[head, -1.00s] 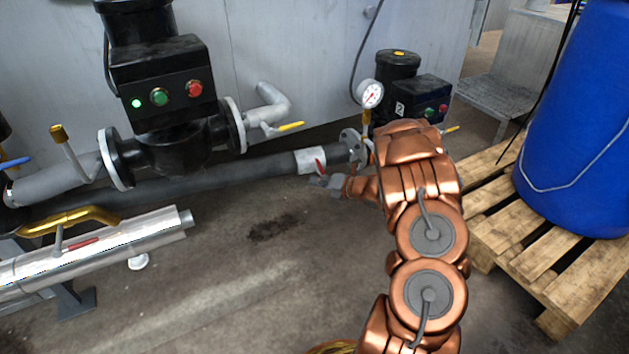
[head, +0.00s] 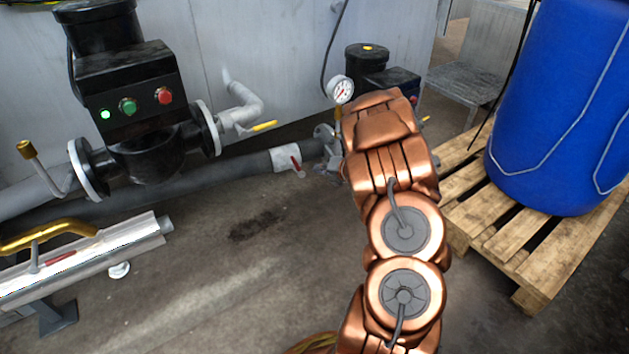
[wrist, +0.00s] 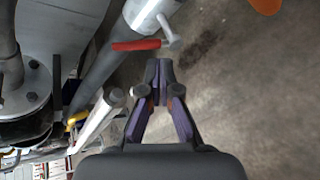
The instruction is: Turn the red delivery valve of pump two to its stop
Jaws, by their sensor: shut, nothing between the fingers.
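A red lever (head: 295,164) sits at the pale end section of the dark pipe, left of the small black pump (head: 366,58) with the pressure gauge. In the wrist view the red lever (wrist: 137,44) lies across the pipe, joined to a grey stem. My gripper (wrist: 158,68) is shut and empty, its fingertips pointing toward the lever and a short way from it, not touching. In the head view my gripper (head: 327,167) is small and partly hidden by my arm, just right of the lever. No label tells me which pump is pump two.
A large black pump (head: 150,160) with lit buttons stands at the left. A blue barrel (head: 560,110) stands on a wooden pallet (head: 480,240) at right. The floor between is clear.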

